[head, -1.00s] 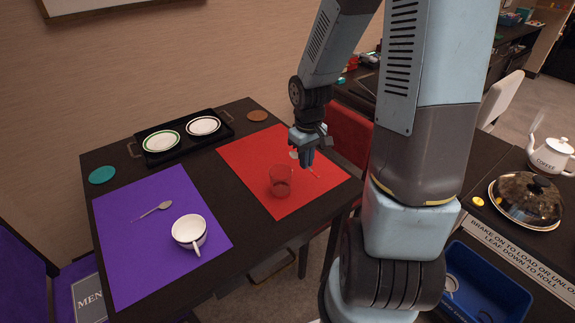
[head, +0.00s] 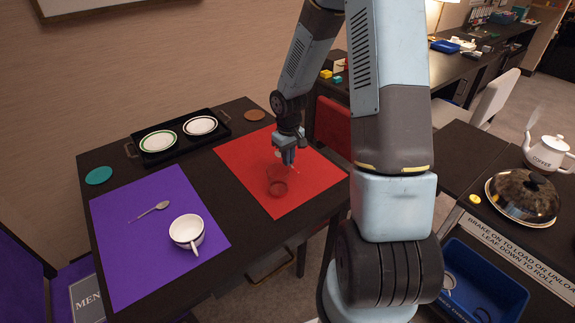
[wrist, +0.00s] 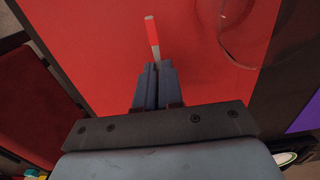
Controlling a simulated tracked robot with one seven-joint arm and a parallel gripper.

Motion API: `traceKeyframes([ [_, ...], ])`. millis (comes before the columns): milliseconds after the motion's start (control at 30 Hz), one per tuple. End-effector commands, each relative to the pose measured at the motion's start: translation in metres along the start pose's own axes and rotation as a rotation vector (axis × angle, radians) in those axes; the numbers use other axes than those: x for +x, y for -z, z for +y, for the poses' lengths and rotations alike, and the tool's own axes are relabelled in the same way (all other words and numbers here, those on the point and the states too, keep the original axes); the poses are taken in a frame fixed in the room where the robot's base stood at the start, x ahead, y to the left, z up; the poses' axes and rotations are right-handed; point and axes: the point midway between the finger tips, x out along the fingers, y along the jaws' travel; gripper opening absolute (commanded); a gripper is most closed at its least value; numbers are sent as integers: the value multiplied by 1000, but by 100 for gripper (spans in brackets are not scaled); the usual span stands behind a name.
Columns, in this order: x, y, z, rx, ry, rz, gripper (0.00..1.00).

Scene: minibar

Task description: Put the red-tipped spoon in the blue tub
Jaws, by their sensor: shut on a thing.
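My gripper (head: 288,160) is over the red mat, just behind the glass in the head view. In the wrist view my gripper (wrist: 152,75) is shut on the red-tipped spoon (wrist: 152,38). The spoon's red and white tip and a short grey stretch stick out beyond the fingers; its bowl is not clearly visible. In the head view only a thin bit of it shows beside the fingers. The height above the mat is hard to tell. The blue tub (head: 487,268) is at the lower right, partly cut off, with a few small items inside.
A clear glass (head: 277,182) stands on the red mat (head: 240,160), close to my gripper. A white cup (head: 187,231) and another spoon (head: 150,211) are on the purple mat (head: 130,270). A domed dish (head: 523,196) and coffee pot (head: 546,152) stand behind the tub.

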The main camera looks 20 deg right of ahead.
Motion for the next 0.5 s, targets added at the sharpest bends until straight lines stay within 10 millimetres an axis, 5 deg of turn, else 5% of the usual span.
traceKeyframes([
  [300,34,4,1,0,1,-2,0],
  [500,35,4,1,1,0,0,0],
])
